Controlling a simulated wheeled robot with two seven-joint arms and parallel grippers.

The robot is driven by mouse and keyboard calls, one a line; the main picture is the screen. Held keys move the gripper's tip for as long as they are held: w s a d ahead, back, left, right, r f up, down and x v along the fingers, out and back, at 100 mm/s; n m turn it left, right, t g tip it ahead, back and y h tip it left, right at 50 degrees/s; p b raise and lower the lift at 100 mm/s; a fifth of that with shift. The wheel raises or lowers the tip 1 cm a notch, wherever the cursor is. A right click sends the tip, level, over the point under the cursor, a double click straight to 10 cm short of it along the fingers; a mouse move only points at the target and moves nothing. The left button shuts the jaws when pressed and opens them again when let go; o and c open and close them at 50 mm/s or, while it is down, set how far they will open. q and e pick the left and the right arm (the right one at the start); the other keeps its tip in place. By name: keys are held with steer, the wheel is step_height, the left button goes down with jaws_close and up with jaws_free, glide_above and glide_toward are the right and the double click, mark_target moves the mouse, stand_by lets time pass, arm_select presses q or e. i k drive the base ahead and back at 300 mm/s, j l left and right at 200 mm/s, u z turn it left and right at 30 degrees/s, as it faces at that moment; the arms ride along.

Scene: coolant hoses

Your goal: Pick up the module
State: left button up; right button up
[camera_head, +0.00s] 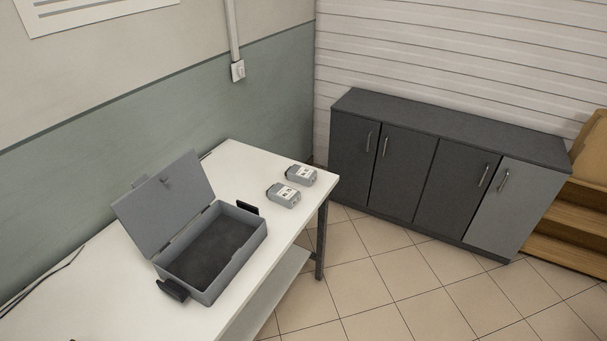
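Two small grey modules with white labels lie on the white table near its far right corner. One module (283,195) is nearer to me, and the other module (301,175) lies just behind it and to the right. They look alike, and a narrow gap shows between them. I cannot tell which one the task means. Neither of my grippers is in view, and nothing is touching the modules.
A grey case (234,272) with black handles stands open on the white table (110,298), its lid tilted back and its inside empty. Dark cabinets (412,165) line the far wall. Wooden steps (577,222) stand at right. Tiled floor is clear between.

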mark_target(306, 176)
steer(key=i+l, duration=0.2)
steer(key=l, duration=0.15)
steer(key=i+l+u, duration=0.1)
steer(key=i+l, duration=0.3)
steer(key=l, duration=0.3)
steer(key=j+u, duration=0.05)
